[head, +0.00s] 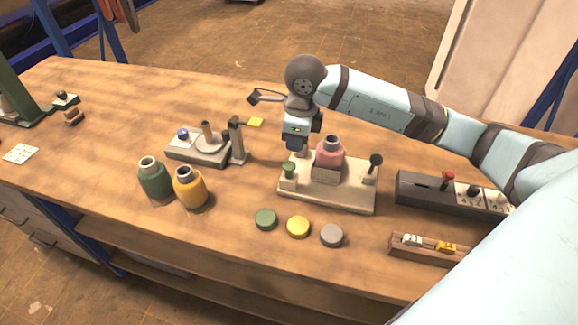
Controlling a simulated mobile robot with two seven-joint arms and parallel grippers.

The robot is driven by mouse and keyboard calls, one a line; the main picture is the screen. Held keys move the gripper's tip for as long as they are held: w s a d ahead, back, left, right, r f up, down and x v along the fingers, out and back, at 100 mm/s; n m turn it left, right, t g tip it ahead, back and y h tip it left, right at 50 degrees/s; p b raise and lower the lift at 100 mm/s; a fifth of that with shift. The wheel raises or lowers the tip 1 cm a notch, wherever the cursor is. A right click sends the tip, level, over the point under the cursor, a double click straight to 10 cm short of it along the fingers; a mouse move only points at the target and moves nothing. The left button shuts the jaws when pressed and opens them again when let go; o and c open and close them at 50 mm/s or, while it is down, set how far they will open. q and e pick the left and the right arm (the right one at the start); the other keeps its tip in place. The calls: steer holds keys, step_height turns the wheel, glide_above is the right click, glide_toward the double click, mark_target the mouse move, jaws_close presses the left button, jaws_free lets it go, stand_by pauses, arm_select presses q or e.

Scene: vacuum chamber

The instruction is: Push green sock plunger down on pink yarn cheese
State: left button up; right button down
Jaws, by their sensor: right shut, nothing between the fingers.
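A cream base plate (345,196) stands on the workbench. The pink yarn cheese (330,153), with a grey top, sits in a ribbed holder in the middle of this plate. The green sock plunger (288,169) stands at the plate's left end, beside the pink piece. My right gripper (295,150) points down just above the green plunger, shut and empty. I cannot tell whether its tips touch the plunger. My left gripper is not in view.
Green (154,180) and yellow (190,187) bottles stand at the left front. A grey fixture (195,150) with posts is behind them. Green (265,219), yellow (298,227) and grey (331,235) discs lie in front of the plate. A dark switch box (420,190) is at right.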

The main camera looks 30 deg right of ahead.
mark_target(293, 166)
step_height(293, 166, down, 4)
steer(key=shift+w+a+r+b, duration=0.1)
steer(key=shift+a+b, duration=0.05)
steer(key=shift+b, duration=0.7)
steer(key=shift+f, duration=0.7)
steer(key=shift+b, duration=0.3)
step_height(293, 166, down, 4)
steer(key=b, duration=0.3)
steer(key=shift+r, duration=0.25)
steer(key=shift+r+p, duration=0.35)
steer(key=shift+s+d+r, duration=0.25)
steer(key=shift+s+d, duration=0.25)
steer(key=shift+d, duration=0.05)
steer(key=shift+s+d+r, duration=0.25)
steer(key=shift+s+d, duration=0.25)
steer(key=shift+d, duration=0.05)
